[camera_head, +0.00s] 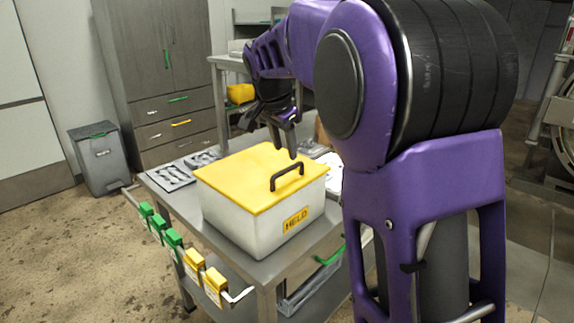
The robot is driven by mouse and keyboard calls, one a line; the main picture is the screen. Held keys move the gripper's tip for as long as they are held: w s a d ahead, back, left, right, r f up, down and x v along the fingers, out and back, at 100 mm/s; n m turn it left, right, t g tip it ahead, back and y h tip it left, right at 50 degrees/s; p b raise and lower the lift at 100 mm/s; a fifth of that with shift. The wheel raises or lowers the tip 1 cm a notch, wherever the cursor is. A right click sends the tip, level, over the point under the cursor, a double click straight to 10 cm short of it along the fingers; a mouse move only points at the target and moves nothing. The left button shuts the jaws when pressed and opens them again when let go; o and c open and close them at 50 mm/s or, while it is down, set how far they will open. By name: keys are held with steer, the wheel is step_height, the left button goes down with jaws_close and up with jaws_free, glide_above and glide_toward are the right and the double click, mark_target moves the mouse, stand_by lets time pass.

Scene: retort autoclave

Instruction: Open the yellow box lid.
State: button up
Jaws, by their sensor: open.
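A white box (247,228) with a "HELD" label stands on a grey metal cart (198,223). Its flat yellow lid (245,175) lies shut on top. A dark arched handle (287,176) rises from the lid near its right side. My gripper (284,153) is open and empty, above the far right part of the lid, behind the handle in the picture. Its fingers point down. I cannot tell how far they are above the lid. My purple arm fills the right of the view.
Flat grey trays (170,177) lie on the cart behind the box. Green tags (158,225) and yellow tags (214,283) hang on the cart's front rail. A grey bin (101,158) and a cabinet (150,65) stand at the back left. The floor at left is clear.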

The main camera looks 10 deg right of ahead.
mark_target(288, 170)
steer(key=x, duration=0.6)
steer(key=shift+w+f, duration=0.1)
steer(key=shift+f, duration=0.1)
steer(key=shift+c, duration=0.2)
jaws_close()
stand_by(1.0)
